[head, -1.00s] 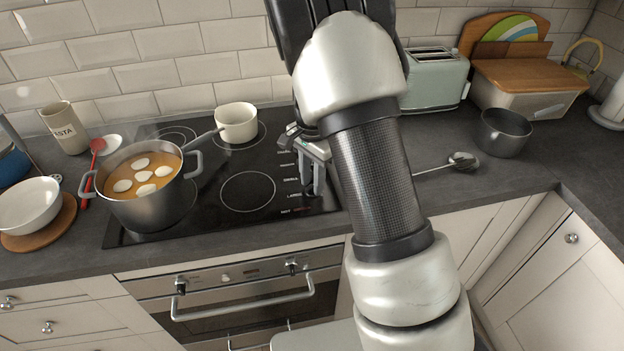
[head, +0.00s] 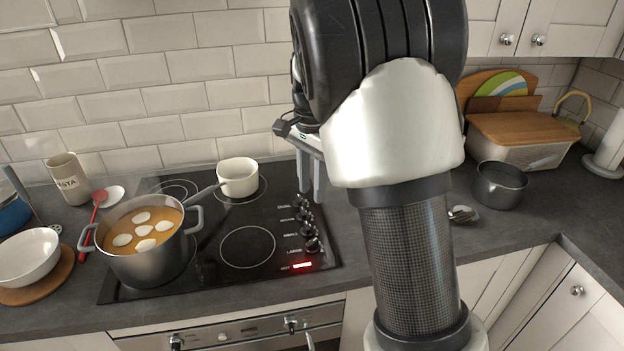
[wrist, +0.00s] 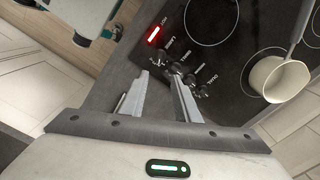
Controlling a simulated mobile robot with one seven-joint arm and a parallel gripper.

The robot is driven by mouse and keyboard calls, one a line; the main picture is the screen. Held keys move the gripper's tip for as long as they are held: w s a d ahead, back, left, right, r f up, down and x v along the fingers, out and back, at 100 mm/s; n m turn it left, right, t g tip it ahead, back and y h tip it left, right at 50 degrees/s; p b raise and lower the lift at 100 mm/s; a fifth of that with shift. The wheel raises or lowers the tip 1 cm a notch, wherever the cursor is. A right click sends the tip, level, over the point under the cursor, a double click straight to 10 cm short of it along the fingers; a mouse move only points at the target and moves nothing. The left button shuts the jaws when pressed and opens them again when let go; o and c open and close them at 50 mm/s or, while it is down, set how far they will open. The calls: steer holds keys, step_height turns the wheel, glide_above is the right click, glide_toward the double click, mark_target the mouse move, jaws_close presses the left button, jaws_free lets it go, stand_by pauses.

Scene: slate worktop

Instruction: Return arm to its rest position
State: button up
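My gripper (head: 311,172) is raised above the right edge of the black hob (head: 221,287), with my arm filling the middle right of the head view. In the wrist view my gripper (wrist: 160,92) shows two fingers standing apart with nothing between them. The hob's knobs (wrist: 187,76) lie beyond the fingertips in the wrist view. A red light (head: 302,265) glows at the hob's front right corner.
A pot (head: 150,268) of orange soup with white pieces stands at the hob's left. A cream saucepan (head: 238,178) stands at the back. A dark pot (head: 500,186) and a wooden-lidded bin (head: 540,157) stand right. A ladle (head: 462,214) is partly hidden behind my arm.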

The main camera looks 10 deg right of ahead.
steer(key=shift+r, duration=0.65)
